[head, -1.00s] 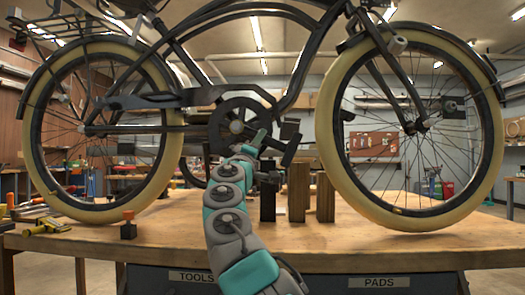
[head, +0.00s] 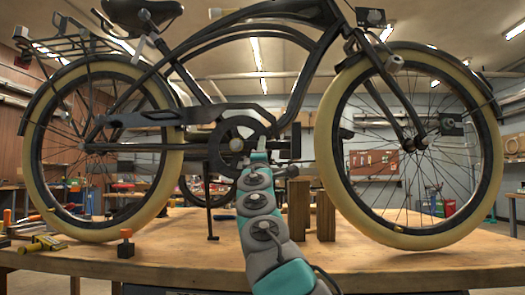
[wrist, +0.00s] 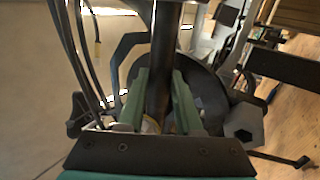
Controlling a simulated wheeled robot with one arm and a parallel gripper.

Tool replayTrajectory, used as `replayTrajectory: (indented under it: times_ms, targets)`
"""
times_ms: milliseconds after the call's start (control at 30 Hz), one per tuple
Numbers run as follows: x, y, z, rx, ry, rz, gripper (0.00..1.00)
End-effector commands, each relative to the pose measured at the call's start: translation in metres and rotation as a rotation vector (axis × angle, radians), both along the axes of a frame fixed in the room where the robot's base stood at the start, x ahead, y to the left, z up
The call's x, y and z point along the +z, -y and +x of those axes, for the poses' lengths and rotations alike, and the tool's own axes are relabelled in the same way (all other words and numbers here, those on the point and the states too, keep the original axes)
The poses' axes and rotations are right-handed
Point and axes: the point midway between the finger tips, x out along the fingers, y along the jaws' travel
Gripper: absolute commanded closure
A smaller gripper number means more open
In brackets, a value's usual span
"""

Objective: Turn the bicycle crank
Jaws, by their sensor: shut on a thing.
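A black bicycle stands upright on a wooden bench. Its chainring (head: 237,143) is at the lower middle of the frame in the head view. My gripper (head: 259,157) is just right of and a little below the chainring centre, and my arm covers part of that area. In the wrist view my gripper's two green fingers (wrist: 160,105) are closed about a dark bar (wrist: 161,65), which looks like the crank arm. A dark upright block, possibly the pedal (head: 296,140), is to the right of my gripper. The fingertips' contact is hard to see in the head view.
The rear wheel (head: 98,234) and front wheel (head: 410,240) flank my arm. Wooden blocks (head: 325,215) stand on the bench (head: 180,262) right of my arm. A small orange-topped block (head: 126,245) and tools (head: 40,243) lie at the left.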

Motion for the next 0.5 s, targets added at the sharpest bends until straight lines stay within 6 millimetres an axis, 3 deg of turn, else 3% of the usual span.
replayTrajectory:
  times_ms: [200,233,500]
  targets:
    - [0.0022,-0.0004,-0.0012,0.001,0.003,-0.001,1.0]
    - [0.0023,-0.0004,-0.0013,0.001,0.003,-0.001,0.64]
    - [0.001,-0.0003,-0.0007,0.001,0.001,0.001,0.36]
